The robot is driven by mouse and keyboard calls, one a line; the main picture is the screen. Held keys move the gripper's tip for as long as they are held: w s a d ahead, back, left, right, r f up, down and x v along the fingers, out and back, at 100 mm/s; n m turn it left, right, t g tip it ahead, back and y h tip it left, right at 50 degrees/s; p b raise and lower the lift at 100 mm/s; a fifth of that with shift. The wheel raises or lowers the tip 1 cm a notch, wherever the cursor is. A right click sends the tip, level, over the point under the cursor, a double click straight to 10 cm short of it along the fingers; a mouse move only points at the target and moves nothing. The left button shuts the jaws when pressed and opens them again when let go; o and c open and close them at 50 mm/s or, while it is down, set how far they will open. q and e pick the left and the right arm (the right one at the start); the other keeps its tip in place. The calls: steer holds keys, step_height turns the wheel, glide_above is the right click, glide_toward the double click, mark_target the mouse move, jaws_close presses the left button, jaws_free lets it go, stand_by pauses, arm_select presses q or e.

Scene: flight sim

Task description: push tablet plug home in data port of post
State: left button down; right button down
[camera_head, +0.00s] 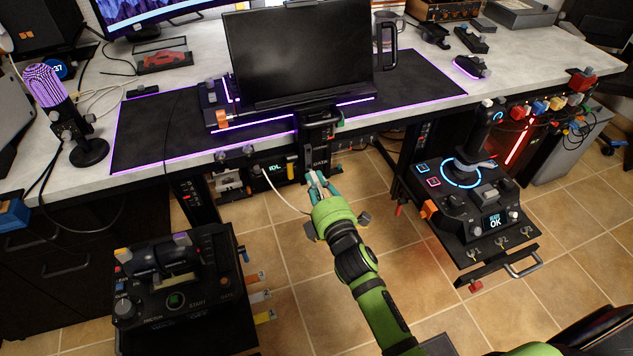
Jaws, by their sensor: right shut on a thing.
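My right gripper (318,183) is green with teal fingers and reaches in from the lower right. It is shut on the tablet plug, which is too small and too covered by the fingers to make out. A thin white cable (283,203) runs from the left toward the gripper. The fingertips are just below the black post (318,137), near its DATA label. I cannot tell how far the plug sits in the data port. The dark tablet (300,60) stands above the post. My left gripper is not in view.
The desk edge with a purple-lit mat (160,128) lies behind the post. A throttle console (175,285) stands at lower left and a joystick console (468,195) at right. An IDL panel (272,168) hangs left of the gripper. Tiled floor is open below.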

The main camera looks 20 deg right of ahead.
steer(key=shift+w, duration=1)
steer(key=c, duration=1.2)
jaws_free()
steer(key=shift+o, duration=0.2)
steer(key=s, duration=1.2)
steer(key=shift+d+r, duration=0.2)
